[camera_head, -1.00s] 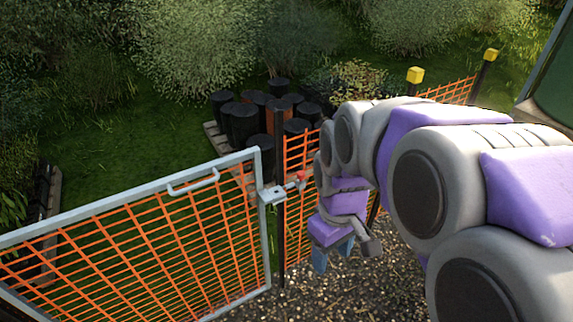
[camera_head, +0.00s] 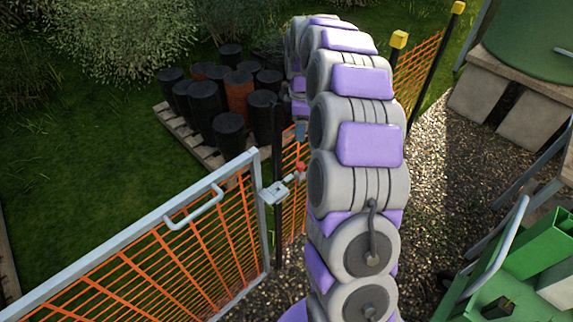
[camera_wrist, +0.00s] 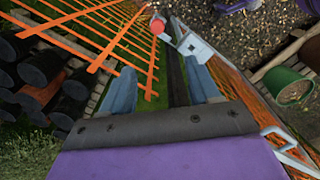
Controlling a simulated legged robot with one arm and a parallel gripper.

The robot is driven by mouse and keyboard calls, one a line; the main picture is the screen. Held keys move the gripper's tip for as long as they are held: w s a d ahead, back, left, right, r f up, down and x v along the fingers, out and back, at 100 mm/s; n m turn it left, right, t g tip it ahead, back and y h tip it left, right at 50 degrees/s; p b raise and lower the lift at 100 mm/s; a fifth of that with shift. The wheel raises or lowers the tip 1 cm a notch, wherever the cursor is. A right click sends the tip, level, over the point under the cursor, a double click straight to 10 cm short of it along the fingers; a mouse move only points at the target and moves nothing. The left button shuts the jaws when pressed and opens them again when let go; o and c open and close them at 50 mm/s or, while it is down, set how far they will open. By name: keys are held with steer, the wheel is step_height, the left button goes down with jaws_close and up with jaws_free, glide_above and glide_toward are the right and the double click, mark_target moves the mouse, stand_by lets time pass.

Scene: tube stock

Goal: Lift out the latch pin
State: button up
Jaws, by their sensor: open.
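The latch pin (camera_head: 300,168) shows a red knob beside the grey latch plate (camera_head: 274,193) at the gate's top corner. In the wrist view the red knob (camera_wrist: 157,25) lies beyond the fingertips, near the top, with the pale latch (camera_wrist: 195,48) to its right. My gripper (camera_wrist: 160,80) is open, its two blue fingers wide apart with nothing between them. In the head view my gripper (camera_head: 300,131) shows only in part, just above the knob in the picture and apart from it. My arm hides the rest.
The grey-framed gate (camera_head: 120,244) with orange mesh fills the lower left. A dark post (camera_head: 278,150) stands beside the latch. Several black tubes (camera_head: 228,132) stand on a pallet behind. A green cart (camera_head: 525,245) is at right. Gravel (camera_head: 440,180) between is clear.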

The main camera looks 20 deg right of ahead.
steer(key=d+f+b, duration=0.1)
steer(key=d+f, duration=0.2)
steer(key=f, duration=0.2)
steer(key=b, duration=0.2)
glide_above(299, 165)
steer(key=f, duration=0.7)
steer(key=shift+a, duration=0.25)
steer(key=shift+d+f, duration=0.25)
steer(key=shift+f, duration=0.05)
steer(key=shift+d+f+b, duration=0.2)
steer(key=shift+d+f, duration=0.25)
steer(key=shift+f, duration=0.2)
steer(key=shift+d+f+b, duration=0.2)
steer(key=shift+d+f, duration=0.2)
steer(key=shift+f, duration=0.2)
steer(key=shift+a+f+b, duration=0.2)
steer(key=shift+f, duration=0.4)
steer(key=shift+a+f+b, duration=0.15)
steer(key=shift+f+b, duration=0.05)
steer(key=shift+f, duration=0.35)
steer(key=shift+a+f, duration=0.2)
steer(key=shift+a, duration=0.15)
steer(key=shift+a+r, duration=0.1)
steer(key=shift+a, duration=0.2)
steer(key=shift+d, duration=0.85)
steer(key=c, duration=0.7)
steer(key=shift+a, duration=0.6)
jaws_close()
